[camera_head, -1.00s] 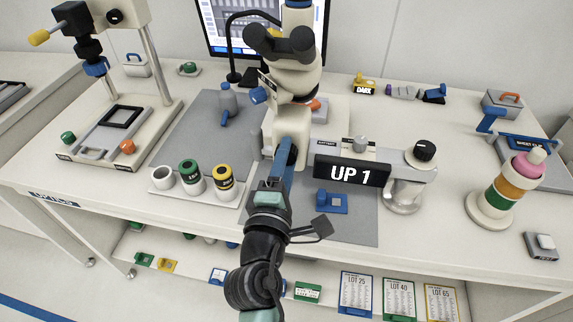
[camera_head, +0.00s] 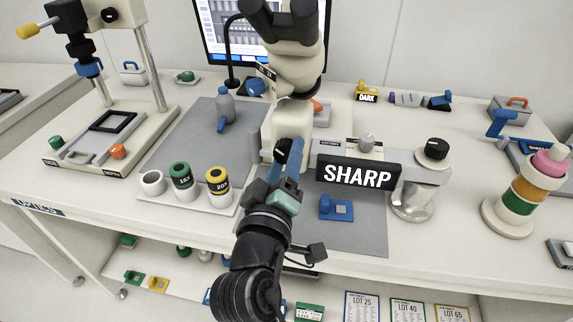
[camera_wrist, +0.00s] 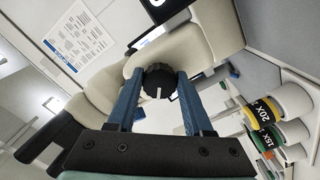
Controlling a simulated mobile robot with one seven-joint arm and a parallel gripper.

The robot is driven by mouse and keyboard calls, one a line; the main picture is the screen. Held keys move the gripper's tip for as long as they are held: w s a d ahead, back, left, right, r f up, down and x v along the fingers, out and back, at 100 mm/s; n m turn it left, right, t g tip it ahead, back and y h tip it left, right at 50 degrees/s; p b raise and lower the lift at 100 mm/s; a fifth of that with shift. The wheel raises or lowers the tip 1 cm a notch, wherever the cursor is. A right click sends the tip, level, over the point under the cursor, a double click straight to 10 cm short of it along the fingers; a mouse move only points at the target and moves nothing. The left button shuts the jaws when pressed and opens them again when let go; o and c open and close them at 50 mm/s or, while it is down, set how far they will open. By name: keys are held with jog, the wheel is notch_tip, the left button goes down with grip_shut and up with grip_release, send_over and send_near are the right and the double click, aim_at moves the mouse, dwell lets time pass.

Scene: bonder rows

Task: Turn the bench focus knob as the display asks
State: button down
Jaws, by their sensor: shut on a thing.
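The black focus knob (camera_wrist: 158,82) with a white pointer line sits on the cream microscope (camera_head: 292,75). In the wrist view the two blue fingers of my gripper (camera_wrist: 158,90) stand on either side of the knob and are shut on it. In the head view my gripper (camera_head: 286,160) reaches up to the knob, which shows partly beside the fingers. The dark display (camera_head: 358,174) right of my gripper reads "SHARP" in white letters.
A tray with capped eyepieces (camera_head: 184,182) stands left of my gripper. A blue sample holder (camera_head: 336,208) lies on the grey mat below the display. A second black knob (camera_head: 437,149) is at the right, near a stacked coloured tower (camera_head: 518,195).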

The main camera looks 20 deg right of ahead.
jog(key=shift+m+b, duration=0.3)
jog(key=shift+m, duration=0.3)
jog(key=shift+c, duration=1.5)
grip_release()
jog(key=b+v, duration=0.1)
jog(key=v, duration=1.2)
